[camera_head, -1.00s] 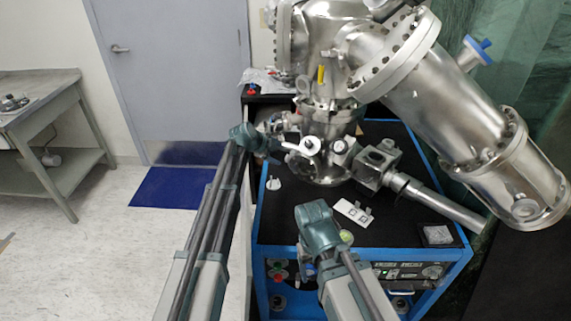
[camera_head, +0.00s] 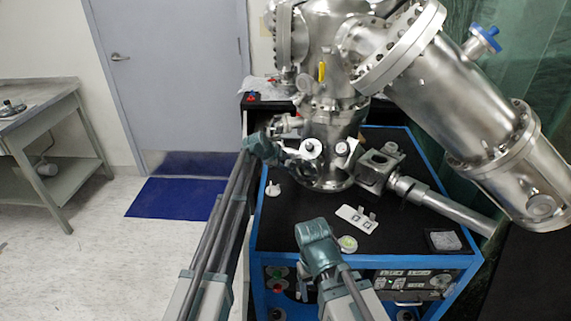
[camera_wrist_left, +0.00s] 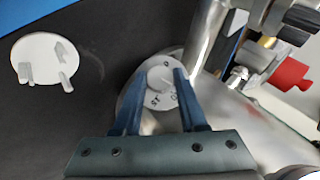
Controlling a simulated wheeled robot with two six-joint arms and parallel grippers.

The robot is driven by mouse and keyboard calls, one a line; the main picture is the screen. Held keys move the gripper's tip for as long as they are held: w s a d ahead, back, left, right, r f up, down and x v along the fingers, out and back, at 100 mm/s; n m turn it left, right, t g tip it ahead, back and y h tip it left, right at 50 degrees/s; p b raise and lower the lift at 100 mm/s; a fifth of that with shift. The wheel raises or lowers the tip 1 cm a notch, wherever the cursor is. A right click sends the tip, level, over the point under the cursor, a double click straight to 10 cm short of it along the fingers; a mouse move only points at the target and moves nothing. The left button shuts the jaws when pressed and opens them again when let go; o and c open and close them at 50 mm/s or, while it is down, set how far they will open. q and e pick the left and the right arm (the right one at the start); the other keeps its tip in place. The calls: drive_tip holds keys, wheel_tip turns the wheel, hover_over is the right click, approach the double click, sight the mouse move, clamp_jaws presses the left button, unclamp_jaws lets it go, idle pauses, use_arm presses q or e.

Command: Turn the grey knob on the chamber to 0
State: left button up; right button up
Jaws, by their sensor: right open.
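The grey knob (camera_wrist_left: 160,78) shows in the left wrist view as a round light dial with dark markings, on the side of the metal chamber (camera_head: 327,125). My left gripper (camera_wrist_left: 158,76) has its two blue fingers spread, one on each side of the dial. I cannot tell whether they touch it. In the head view the left gripper (camera_head: 282,155) is beside the lower left of the chamber, and the dial cannot be clearly made out there. My right gripper (camera_head: 313,233) is low in front of the black bench top, open, with its fingertips mostly hidden.
The chamber stands on a blue-framed bench with a black top (camera_head: 400,235). A white three-pronged disc (camera_head: 273,188), a white plate with tabs (camera_head: 357,219), a round greenish-white item (camera_head: 348,243) and a grey square (camera_head: 445,240) lie on it. A thick metal tube (camera_head: 460,110) overhangs the right.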

use_arm(q)
clamp_jaws()
drive_tip(key=shift+w+r+p, duration=0.15)
drive_tip(key=shift+r+p, duration=0.1)
drive_tip(key=shift+p, duration=0.25)
drive_tip(key=shift+w+n+g+p, duration=0.1)
drive_tip(key=shift+n+g+p, duration=0.25)
drive_tip(key=shift+n+g, duration=0.2)
drive_tip(key=shift+g, duration=0.25)
drive_tip(key=shift+f+n, duration=0.15)
drive_tip(key=shift+n, duration=0.2)
drive_tip(key=o, duration=0.6)
unclamp_jaws()
drive_tip(key=shift+o, duration=0.2)
